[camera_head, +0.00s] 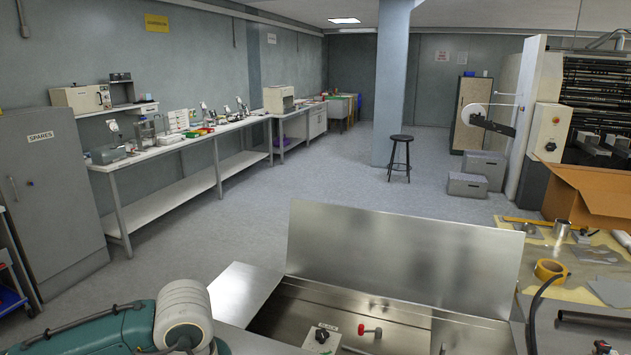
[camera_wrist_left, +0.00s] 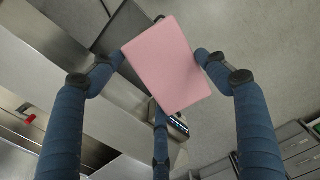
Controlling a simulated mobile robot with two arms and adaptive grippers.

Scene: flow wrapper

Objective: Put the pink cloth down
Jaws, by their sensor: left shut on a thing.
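The pink cloth (camera_wrist_left: 167,62) shows in the left wrist view as a flat, pale pink rectangle, slightly tilted. My left gripper (camera_wrist_left: 160,75), with blue padded fingers, is shut on it; the fingertips meet its left, right and lower edges. The cloth hides what lies directly behind it. In the head view my left arm comes in at the bottom left, but its gripper and the cloth are out of that picture. My right gripper is in neither view.
A steel machine with a raised metal lid (camera_head: 400,250) and an open bay with a red-handled lever (camera_head: 370,331) stands in front. At right are a work table with a yellow tape roll (camera_head: 550,270) and a cardboard box (camera_head: 590,195). Grey floor (camera_wrist_left: 270,50) is open beside the cloth.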

